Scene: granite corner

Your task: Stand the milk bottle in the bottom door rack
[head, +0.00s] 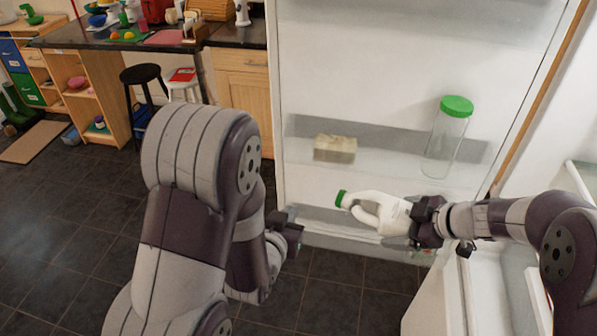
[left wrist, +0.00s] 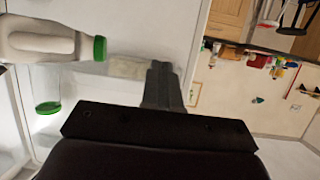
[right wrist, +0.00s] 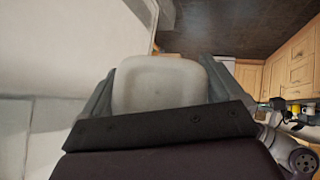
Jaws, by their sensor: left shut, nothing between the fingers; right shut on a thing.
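The white milk bottle (head: 381,212) with a green cap lies tilted almost on its side in the head view, cap to the left. My right gripper (head: 418,222) is shut on its base end. The bottle's base (right wrist: 160,84) fills the space between the fingers in the right wrist view. It also shows in the left wrist view (left wrist: 40,42). The bottom door rack (head: 330,236) is behind and below the bottle; its inside is partly hidden. My left gripper (head: 292,232) is shut and empty, left of the bottle, beside the door's lower left edge.
The rack above holds a tan block (head: 335,149) and a clear jar with a green lid (head: 448,138). At the back left are a cluttered counter (head: 120,36) and a black stool (head: 141,75). Open tiled floor lies to the left.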

